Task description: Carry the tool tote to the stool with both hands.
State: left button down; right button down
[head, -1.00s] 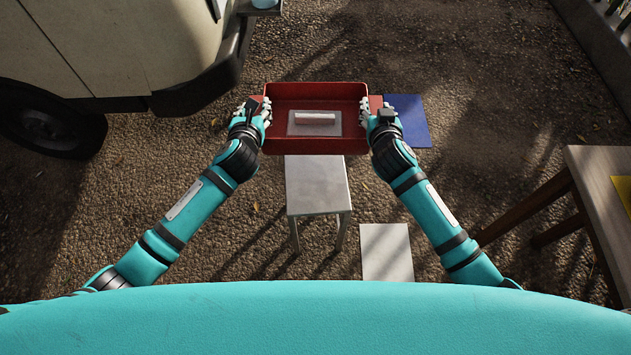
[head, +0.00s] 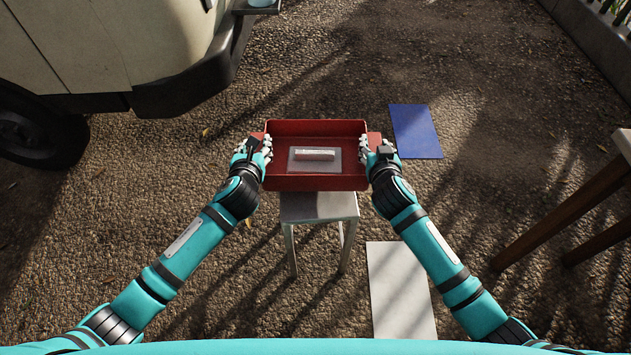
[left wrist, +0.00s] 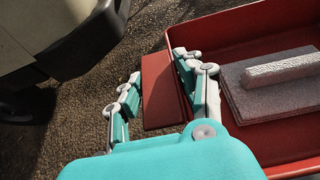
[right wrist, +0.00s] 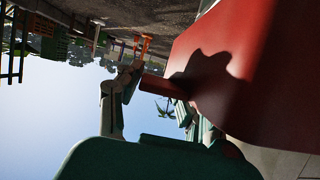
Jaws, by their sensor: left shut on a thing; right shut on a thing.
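The red tool tote (head: 315,184) is an open, level tray held between my two hands. A grey flat tool with a bar handle (head: 314,155) lies inside it. My left gripper (head: 256,149) is shut on the tote's left handle, which also shows in the left wrist view (left wrist: 162,98). My right gripper (head: 377,151) is shut on the right handle, seen in the right wrist view (right wrist: 160,87). The grey stool (head: 320,208) stands below the tote, which hides the back of its seat. I cannot tell whether they touch.
A cream truck (head: 110,45) with a dark bumper stands at the upper left. A blue mat (head: 415,132) lies right of the tote, and a pale panel (head: 400,290) lies nearer on the gravel. A wooden table (head: 575,210) stands at the right.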

pick_arm(q)
jog(key=shift+r, duration=0.1)
pick_arm(e)
jog(key=shift+r, duration=0.1)
pick_arm(q)
jog(key=shift+f, duration=0.25)
pick_arm(e)
jog(key=shift+f, duration=0.25)
